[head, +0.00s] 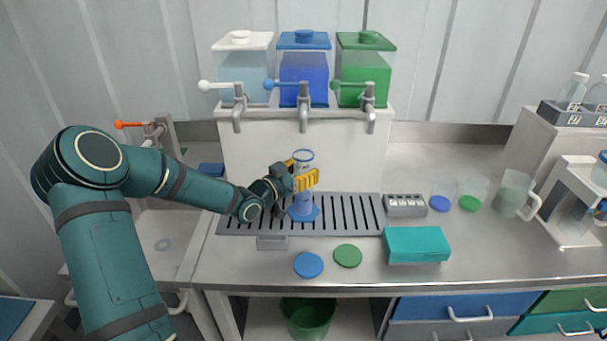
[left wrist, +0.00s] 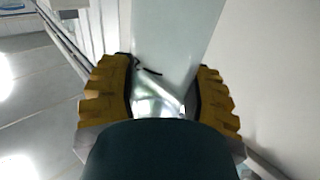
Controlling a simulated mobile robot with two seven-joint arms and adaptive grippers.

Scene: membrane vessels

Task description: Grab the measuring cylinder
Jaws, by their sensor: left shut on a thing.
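The measuring cylinder (head: 303,211) is clear with a blue base and rim and stands upright on the slotted drip grate (head: 352,212), below the blue dispenser's tap. My left gripper (head: 305,180) has its yellow fingers closed around the cylinder's upper body. In the left wrist view the two yellow fingers of the gripper (left wrist: 160,100) flank the clear wall of the cylinder (left wrist: 175,40); a dark rounded shape covers the lower middle. My right gripper is not in view.
White, blue (head: 303,70) and green dispensers with taps stand on a white block behind. A blue disc (head: 309,265), green disc (head: 347,256) and teal box (head: 416,244) lie in front. Beakers and a mug (head: 511,194) stand right. A sink is left.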

